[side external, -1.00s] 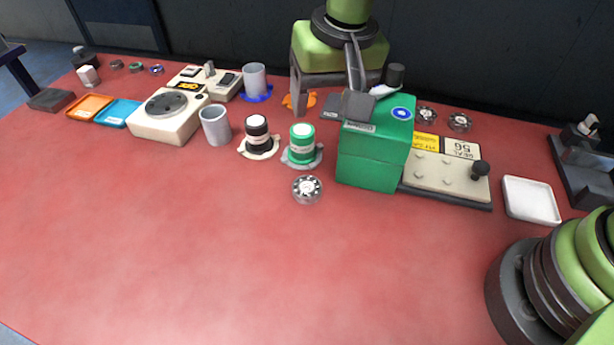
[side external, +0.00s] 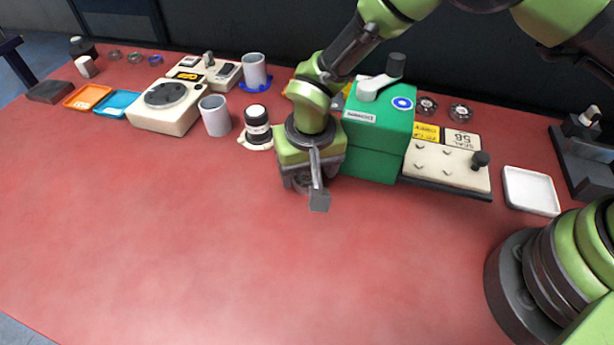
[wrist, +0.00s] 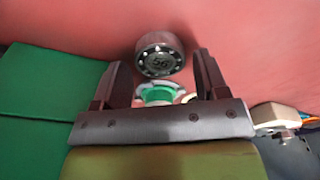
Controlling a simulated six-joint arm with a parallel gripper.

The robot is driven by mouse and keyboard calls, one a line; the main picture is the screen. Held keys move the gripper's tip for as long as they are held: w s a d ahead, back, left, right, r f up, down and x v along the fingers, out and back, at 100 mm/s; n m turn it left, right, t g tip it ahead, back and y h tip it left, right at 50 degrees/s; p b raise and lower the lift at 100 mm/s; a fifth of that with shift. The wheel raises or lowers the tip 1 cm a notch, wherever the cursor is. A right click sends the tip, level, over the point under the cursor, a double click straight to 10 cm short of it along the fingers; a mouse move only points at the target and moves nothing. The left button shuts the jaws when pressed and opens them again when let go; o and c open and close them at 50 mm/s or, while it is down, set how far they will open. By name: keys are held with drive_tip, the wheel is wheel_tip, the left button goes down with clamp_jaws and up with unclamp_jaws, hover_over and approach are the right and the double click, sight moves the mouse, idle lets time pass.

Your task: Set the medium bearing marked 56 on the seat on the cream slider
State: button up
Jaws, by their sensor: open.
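In the side view my gripper (side external: 305,190) points down and hides most of the bearing. A cream plate with a black knob (side external: 440,170), which looks like the slider, is right of the green box. A label reading SEAL 56 is behind it. I cannot make out the seat clearly.
The green box (side external: 372,150) with a lever stands close right of my gripper. A black-and-white jar (side external: 257,125) and a grey cup (side external: 215,116) stand to the left. The green jar (wrist: 158,94) shows between my fingers. A white tray (side external: 530,190) is far right. The front table is clear.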

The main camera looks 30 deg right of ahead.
sight(308, 177)
drive_tip(key=shift+w+f, duration=0.1)
drive_tip(key=shift+f, duration=0.65)
drive_tip(key=c, duration=0.8)
drive_tip(key=shift+c, duration=0.2)
drive_tip(key=shift+r, duration=0.1)
wheel_tip(308, 177, up, 18)
drive_tip(key=shift+n, duration=0.3)
drive_tip(key=d, duration=0.2)
drive_tip(key=d+r, duration=0.1)
drive_tip(key=d, duration=0.4)
drive_tip(key=shift+w+d+r, duration=0.25)
drive_tip(key=shift+r, duration=0.05)
drive_tip(key=s+d+r+n, duration=0.15)
drive_tip(key=s+d, duration=0.25)
drive_tip(key=d, duration=0.8)
drive_tip(key=shift+s+d+f, duration=0.2)
drive_tip(key=shift+s+f, duration=1.3)
drive_tip(key=shift+f, duration=0.15)
